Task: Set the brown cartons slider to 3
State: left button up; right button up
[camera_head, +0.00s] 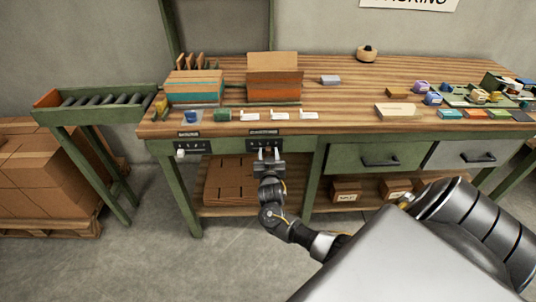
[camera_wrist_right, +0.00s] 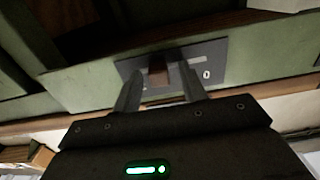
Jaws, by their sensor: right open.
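The cartons slider panel (camera_head: 266,143) is a dark plate on the green front rail of the workbench. In the right wrist view the panel (camera_wrist_right: 218,60) carries a brown slider knob (camera_wrist_right: 158,76), with a white 0 to the right of it. Other digits are hidden or unclear there. My right gripper (camera_head: 268,154) is right in front of this panel. Its open fingers (camera_wrist_right: 158,82) stand on either side of the brown knob, and I cannot tell whether they touch it. My left gripper is not in view.
A second slider panel (camera_head: 192,148) with a pale knob is to the left on the same rail. Drawers with dark handles (camera_head: 387,161) are to the right. Boxes (camera_head: 274,82) and small items stand on the wooden top. Flat brown cartons (camera_head: 229,180) lie on the shelf below.

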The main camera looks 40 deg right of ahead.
jog(key=shift+c, duration=1.3)
grip_shut()
jog(key=shift+s, duration=0.1)
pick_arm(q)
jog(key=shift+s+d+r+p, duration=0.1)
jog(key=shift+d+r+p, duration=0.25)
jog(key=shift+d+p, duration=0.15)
pick_arm(e)
jog(key=s+d, duration=0.2)
jog(key=shift+d, duration=0.4)
jog(key=shift+o, duration=1.3)
grip_release()
jog(key=shift+d, duration=0.1)
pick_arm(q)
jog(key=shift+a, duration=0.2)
